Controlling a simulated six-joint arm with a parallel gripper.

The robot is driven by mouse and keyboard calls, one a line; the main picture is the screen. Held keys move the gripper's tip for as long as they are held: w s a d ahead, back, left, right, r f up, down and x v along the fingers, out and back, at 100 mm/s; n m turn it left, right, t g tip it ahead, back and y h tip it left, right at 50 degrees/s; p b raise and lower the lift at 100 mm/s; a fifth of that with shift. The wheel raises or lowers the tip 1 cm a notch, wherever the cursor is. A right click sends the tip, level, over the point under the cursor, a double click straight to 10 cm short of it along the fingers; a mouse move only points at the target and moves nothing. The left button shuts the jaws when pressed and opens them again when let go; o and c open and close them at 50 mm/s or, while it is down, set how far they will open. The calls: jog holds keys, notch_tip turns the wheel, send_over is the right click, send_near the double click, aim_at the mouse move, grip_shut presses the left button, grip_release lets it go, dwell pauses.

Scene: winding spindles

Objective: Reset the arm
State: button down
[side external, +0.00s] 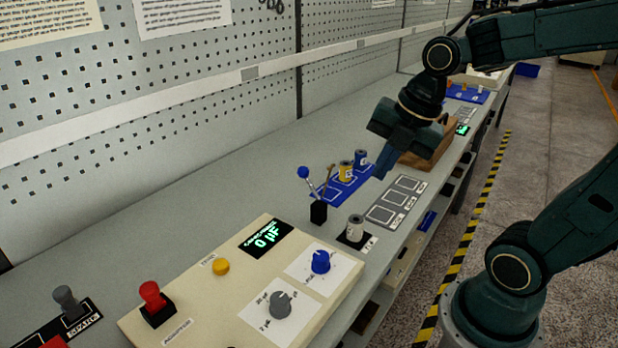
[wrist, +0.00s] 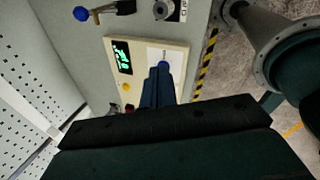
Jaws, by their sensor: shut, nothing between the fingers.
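My gripper (side external: 386,164) is shut and empty. In the side external view it hangs in the air over the bench, its fingers pointing down, just right of the blue mat with spools. In the wrist view my shut gripper (wrist: 158,68) points toward the beige control panel (wrist: 180,48), which lies well beyond the fingertips. My arm comes in from the right, bent at the elbow, above the bench.
A blue mat (side external: 327,199) carries a yellow spool (side external: 346,173) and a blue spool (side external: 361,158). A blue-knobbed lever (side external: 303,172) and a pale spool (side external: 355,228) stand nearby. The beige panel (side external: 200,318) has a display reading 0 µF. A wooden box (side external: 430,152) stands behind my gripper.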

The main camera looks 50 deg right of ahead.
jog(key=s+a+r+m+t, duration=0.1)
jog(key=s+m, duration=0.6)
jog(key=m, duration=1.3)
jog(key=shift+a+r+m+t+h, duration=0.4)
jog(key=shift+a+r, duration=0.5)
jog(key=shift+a, duration=0.05)
